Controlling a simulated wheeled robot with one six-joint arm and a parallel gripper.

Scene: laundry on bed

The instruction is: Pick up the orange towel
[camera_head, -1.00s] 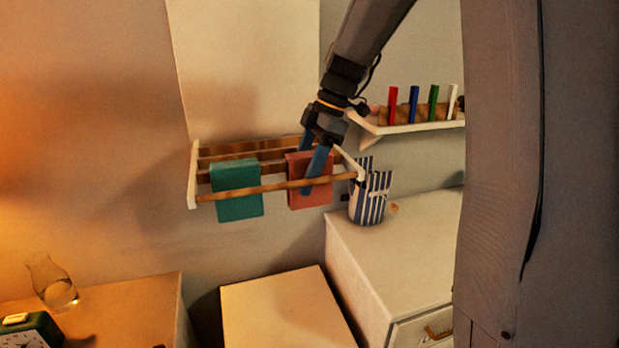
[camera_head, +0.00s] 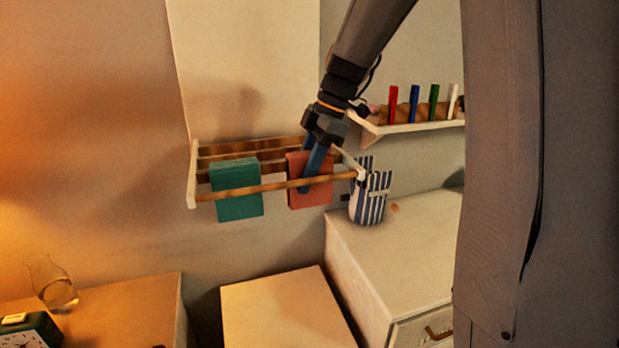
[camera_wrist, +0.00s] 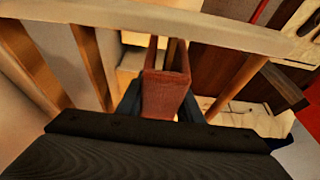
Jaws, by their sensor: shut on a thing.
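The orange towel (camera_head: 321,196) hangs folded over the front wooden bar of the wall rack, at the bar's right part. My gripper (camera_head: 306,187) reaches down from above with its blue fingers at the towel and is shut on it. In the wrist view the towel (camera_wrist: 167,92) stands between the two fingers of my gripper (camera_wrist: 165,108), with its folded edges showing. The lower fingertips are partly hidden there.
A green towel (camera_head: 236,191) hangs left on the same bar of the rack (camera_head: 192,175). A striped bag (camera_head: 371,200) stands on the white dresser (camera_head: 400,247) close to the right. A shelf (camera_head: 420,127) with several coloured pegs is at the upper right.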

